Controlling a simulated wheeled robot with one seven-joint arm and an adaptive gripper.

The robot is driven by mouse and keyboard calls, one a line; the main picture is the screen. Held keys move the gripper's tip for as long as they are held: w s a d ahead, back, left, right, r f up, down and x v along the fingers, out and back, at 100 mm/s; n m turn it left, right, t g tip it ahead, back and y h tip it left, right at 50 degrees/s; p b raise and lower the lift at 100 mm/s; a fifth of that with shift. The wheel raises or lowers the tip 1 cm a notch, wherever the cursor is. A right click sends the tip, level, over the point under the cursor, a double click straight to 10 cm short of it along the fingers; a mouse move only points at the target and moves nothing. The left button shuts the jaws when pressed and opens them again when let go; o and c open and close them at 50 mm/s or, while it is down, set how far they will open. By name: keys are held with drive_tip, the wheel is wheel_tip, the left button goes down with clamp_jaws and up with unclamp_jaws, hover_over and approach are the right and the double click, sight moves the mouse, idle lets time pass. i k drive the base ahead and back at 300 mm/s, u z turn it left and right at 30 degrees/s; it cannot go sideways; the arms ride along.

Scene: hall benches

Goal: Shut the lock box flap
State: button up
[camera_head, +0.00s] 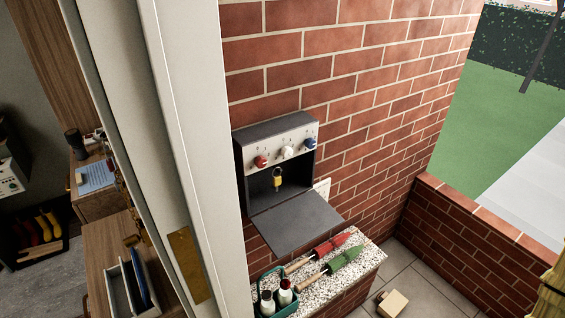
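The lock box (240,165) is a dark grey box on the brick wall, with a pale front panel on its upper part. The panel carries red, white and blue dials. Its flap (297,222) is open, folded down and outward from the lower edge of the opening. A yellow-tagged key or small padlock (278,180) hangs inside the box; which it is I cannot tell.
Below the flap, a speckled stone ledge (370,258) holds red and green hand tools (345,258) and a teal caddy with bottles (276,294). A pale door frame (190,120) stands left of the box. Right of the ledge is tiled floor with a small tan block (392,303).

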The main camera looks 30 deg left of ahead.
sight(286, 227)
drive_tip(key=z, duration=0.05)
drive_tip(key=k, duration=0.95)
drive_tip(key=z, duration=0.8)
drive_tip(key=i, duration=0.9)
drive_tip(key=u, duration=0.85)
